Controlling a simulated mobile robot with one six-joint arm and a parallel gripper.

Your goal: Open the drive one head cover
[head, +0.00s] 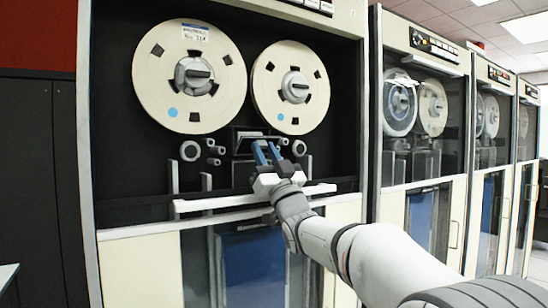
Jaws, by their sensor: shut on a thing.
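The nearest tape drive has two cream reels, a left reel (189,76) with a white label and blue dot and a right reel (290,88). The head cover (247,136) is a dark, light-edged piece between and just below the reels. My gripper (266,152) reaches in from the lower right, and its blue-sided fingers are at the cover's lower front. It is shut on the cover, though the fingers hide the place of contact. The cover's exact tilt is hard to tell.
Small rollers (190,151) flank the head area. A white horizontal bar (255,197) crosses the drive just below my gripper. More tape drives (422,130) stand in a row to the right. A dark cabinet (38,190) is at the left.

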